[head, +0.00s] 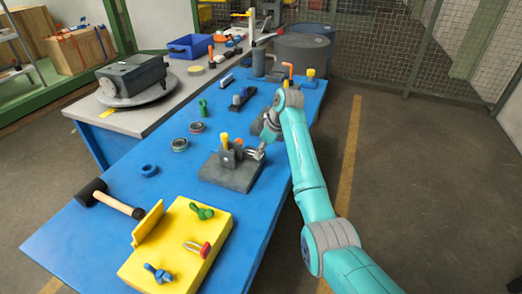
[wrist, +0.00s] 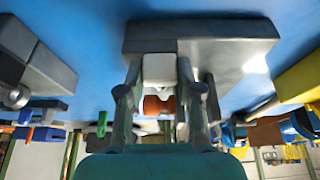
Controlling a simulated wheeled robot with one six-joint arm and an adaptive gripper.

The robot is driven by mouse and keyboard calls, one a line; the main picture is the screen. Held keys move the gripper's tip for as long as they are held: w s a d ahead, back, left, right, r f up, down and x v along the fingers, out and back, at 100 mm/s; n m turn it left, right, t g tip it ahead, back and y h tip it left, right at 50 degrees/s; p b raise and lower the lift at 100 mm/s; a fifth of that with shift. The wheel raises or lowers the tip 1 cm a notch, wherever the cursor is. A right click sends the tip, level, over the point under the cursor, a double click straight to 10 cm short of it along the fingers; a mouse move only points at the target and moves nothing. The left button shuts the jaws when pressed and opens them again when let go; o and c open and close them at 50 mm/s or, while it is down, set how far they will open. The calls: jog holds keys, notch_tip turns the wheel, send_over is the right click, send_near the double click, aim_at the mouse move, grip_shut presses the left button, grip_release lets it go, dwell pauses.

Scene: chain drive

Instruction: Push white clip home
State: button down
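In the wrist view a pale, whitish block, which I take for the white clip (wrist: 158,68), sits between the tips of my gripper (wrist: 159,76). The two fingers lie close along both its sides and appear to grip it. Just beyond the clip is the dark grey fixture block (wrist: 225,45), with an orange cylinder (wrist: 158,106) showing between the fingers.
A yellow tray (head: 150,262) with green, red and blue handled pieces lies at the front of the blue table (head: 105,228). A mallet (head: 112,200) and a blue ring (head: 149,170) lie to the left. More fixtures stand behind, including one with an orange handle (head: 288,68).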

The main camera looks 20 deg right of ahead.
jog(key=shift+w+a, duration=0.5)
jog(key=shift+a, duration=0.2)
jog(key=shift+w+a, duration=0.5)
jog(key=shift+a, duration=0.15)
jog(key=c, duration=0.8)
grip_release()
jog(key=shift+a, duration=0.1)
jog(key=shift+o, duration=0.2)
jog(key=v, duration=1.2)
